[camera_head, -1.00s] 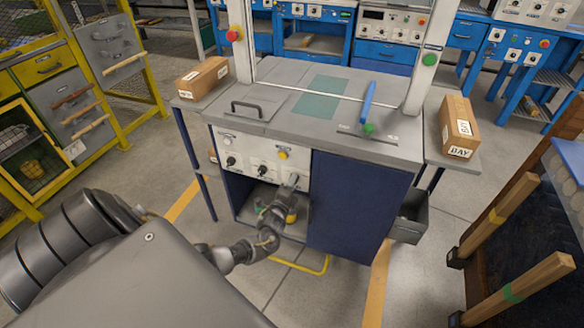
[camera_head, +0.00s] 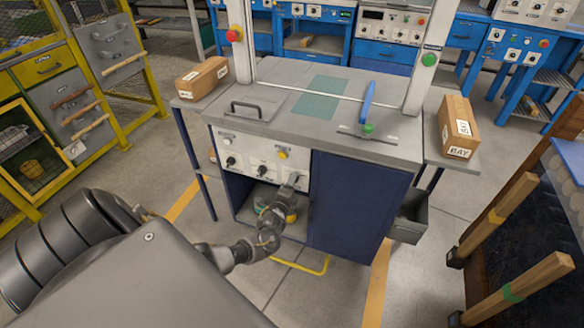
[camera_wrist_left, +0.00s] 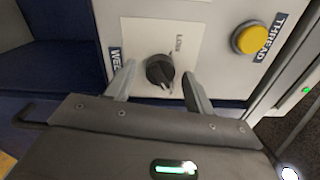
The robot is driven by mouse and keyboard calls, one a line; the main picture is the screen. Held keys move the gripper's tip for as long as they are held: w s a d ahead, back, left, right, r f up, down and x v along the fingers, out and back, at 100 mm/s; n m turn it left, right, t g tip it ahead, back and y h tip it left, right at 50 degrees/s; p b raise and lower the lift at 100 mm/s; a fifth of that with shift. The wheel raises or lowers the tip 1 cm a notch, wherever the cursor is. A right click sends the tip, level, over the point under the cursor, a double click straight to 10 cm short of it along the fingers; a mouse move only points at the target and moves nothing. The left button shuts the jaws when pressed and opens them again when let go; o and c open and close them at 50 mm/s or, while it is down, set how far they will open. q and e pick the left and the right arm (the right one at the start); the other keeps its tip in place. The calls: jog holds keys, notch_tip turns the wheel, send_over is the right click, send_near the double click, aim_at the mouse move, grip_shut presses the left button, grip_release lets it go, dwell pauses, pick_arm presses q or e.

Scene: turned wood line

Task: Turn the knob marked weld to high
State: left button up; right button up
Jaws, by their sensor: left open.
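The knob marked weld (camera_wrist_left: 160,71) is a black round knob on a white plate in the left wrist view. A label (camera_wrist_left: 116,62) beside it shows part of the word "WELD", and the word "LOW" is printed on the plate. My left gripper (camera_wrist_left: 158,80) is open, with one finger on each side of the knob. I cannot tell whether the fingers touch it. In the head view my left gripper (camera_head: 292,184) is at the right end of the white control panel (camera_head: 225,142) and hides the knob there. My right gripper is not in view.
A yellow button (camera_wrist_left: 249,38) labelled "THREAD" is close to the knob; it also shows in the head view (camera_head: 282,153). Other black knobs (camera_head: 231,161) are to the left on the panel. A blue cabinet side (camera_head: 350,200) is to the right of my gripper.

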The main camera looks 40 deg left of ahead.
pick_arm(q)
jog(key=p+v, duration=0.1)
jog(key=v, duration=0.9)
jog(key=shift+s+d, duration=0.2)
jog(key=shift+s, duration=0.15)
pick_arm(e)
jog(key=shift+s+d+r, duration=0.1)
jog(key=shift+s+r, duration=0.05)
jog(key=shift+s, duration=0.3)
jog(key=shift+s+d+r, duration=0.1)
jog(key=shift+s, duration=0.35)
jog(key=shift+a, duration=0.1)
